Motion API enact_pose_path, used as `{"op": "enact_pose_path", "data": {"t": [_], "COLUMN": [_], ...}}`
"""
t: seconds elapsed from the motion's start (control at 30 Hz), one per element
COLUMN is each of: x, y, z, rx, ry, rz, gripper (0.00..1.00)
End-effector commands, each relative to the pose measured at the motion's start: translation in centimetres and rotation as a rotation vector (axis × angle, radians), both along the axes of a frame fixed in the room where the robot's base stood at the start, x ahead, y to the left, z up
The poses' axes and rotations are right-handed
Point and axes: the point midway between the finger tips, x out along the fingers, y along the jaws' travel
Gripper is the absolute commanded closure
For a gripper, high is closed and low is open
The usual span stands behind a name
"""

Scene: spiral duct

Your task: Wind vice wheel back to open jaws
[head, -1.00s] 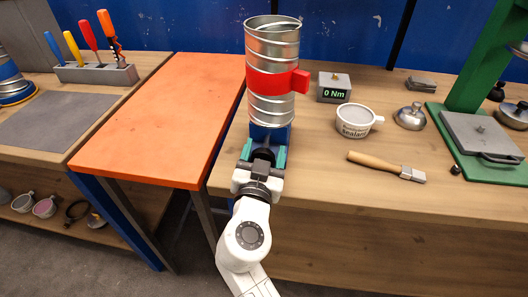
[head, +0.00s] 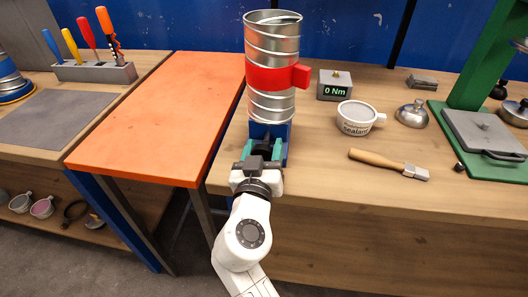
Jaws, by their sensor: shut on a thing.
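The spiral duct (head: 272,52), a ribbed silver tube with a red band (head: 272,78) and a red tab at its right, stands upright above the blue vice (head: 281,131) at the bench's front edge. My gripper (head: 261,150) is at the front of the vice, its teal fingers on either side of a dark part, and is shut on it. That part is where the vice wheel would be, but the gripper hides most of it. The vice jaws are hidden behind the gripper and below the duct, so their gap cannot be seen.
A display block (head: 334,85) reading 0 Nm, a sealant cup (head: 357,118) and a wooden-handled brush (head: 386,164) lie right of the vice. A green press (head: 480,130) stands further right. An orange table (head: 145,120) is close on the left.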

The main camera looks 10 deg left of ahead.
Motion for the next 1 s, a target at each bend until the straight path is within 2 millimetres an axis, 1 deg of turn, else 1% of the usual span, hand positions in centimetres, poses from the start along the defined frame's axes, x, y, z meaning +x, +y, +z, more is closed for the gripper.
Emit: {"op": "enact_pose_path", "data": {"t": [0.13, 0.4, 0.43, 0.6, 0.7, 1.0], "x": [-0.03, -0.03, -0.03, -0.02, -0.01, -0.02], "y": [0.05, 0.06, 0.06, 0.06, 0.04, 0.06], "z": [0.02, 0.07, 0.07, 0.07, 0.06, -0.02], "rx": [-0.047, -0.050, -0.050, -0.049, -0.049, -0.049], "ry": [0.002, 0.001, 0.001, 0.001, 0.001, 0.003], "rz": [0.000, 0.001, 0.001, 0.000, 0.000, 0.001], "gripper": [0.76, 0.76, 0.45, 0.28, 0.20, 0.20]}}
